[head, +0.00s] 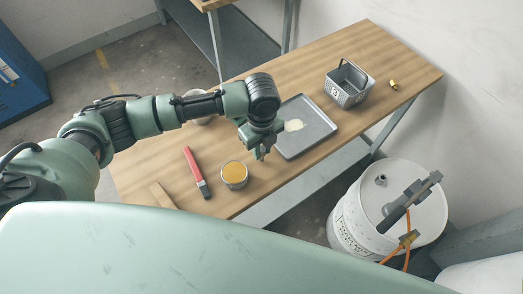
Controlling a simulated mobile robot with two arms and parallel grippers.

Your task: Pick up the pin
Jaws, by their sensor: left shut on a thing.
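My left gripper (261,153) points down over the wooden table (160,152), between the tin of orange contents (234,174) and the grey tray (312,149). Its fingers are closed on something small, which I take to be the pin. The pin itself is too small and too hidden by the fingers to make out. I cannot tell whether the fingertips touch the table. My right gripper is not in view.
A pale patch (293,125) lies on the tray. A red-handled brush (195,171) lies left of the tin. A grey basket marked 3 (347,88) and a small yellow-black item (393,84) are at the far right. A white drum (402,190) stands beside the table.

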